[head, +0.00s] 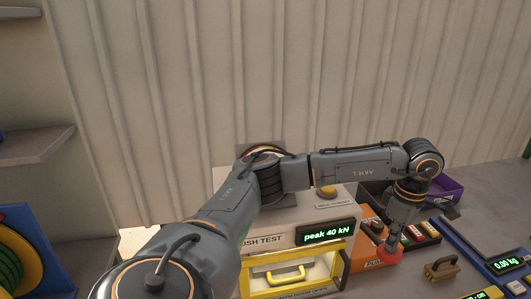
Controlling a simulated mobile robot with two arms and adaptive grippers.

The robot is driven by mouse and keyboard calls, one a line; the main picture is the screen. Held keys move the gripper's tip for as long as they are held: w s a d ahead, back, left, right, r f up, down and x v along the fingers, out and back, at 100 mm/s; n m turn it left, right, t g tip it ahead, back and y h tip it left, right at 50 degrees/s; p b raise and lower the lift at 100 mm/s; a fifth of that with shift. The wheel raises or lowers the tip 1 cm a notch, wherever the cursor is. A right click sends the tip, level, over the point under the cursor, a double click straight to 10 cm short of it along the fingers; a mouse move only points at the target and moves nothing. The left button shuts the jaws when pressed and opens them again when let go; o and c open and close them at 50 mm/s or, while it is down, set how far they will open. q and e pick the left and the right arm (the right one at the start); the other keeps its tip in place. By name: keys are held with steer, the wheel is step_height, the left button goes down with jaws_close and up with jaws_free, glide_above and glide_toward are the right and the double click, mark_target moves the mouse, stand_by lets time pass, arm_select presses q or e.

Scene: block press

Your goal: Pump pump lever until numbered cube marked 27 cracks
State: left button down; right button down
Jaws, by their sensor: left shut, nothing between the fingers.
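My left arm reaches across the front of a pale press (352,222), labelled as a test machine, with a green display (326,232) reading "peak 40 kN". My left gripper (393,241) points down, shut and empty, right at a round red knob (390,255). The knob is above an orange unit (366,250) whose label is partly covered. The knob looks like the pump lever's end; the rest of the lever is hidden. I cannot tell whether the fingers touch it. The press's yellow-framed door (341,262) looks shut. No cube marked 27 is visible. My right gripper is out of view.
A scale display (506,264) reads 0.00 kg at the right, by a brown handled block (441,272). A purple bin (447,189) stands behind. A blue-framed reel with green hose (14,262) is at the left. The grey bench (490,190) is clear at the back right.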

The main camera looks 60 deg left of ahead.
arm_select(q)
steer(key=r+p, duration=0.1)
steer(key=w+a+r+p, duration=0.1)
steer(key=r, duration=0.1)
steer(key=a+r+p, duration=0.1)
steer(key=r, duration=0.1)
steer(key=shift+w+a+r+p, duration=0.15)
steer(key=shift+w+r+p, duration=0.05)
steer(key=shift+p, duration=0.1)
steer(key=shift+d+r, duration=0.4)
steer(key=shift+r, duration=0.1)
steer(key=shift+s+d, duration=0.15)
steer(key=shift+f, duration=0.1)
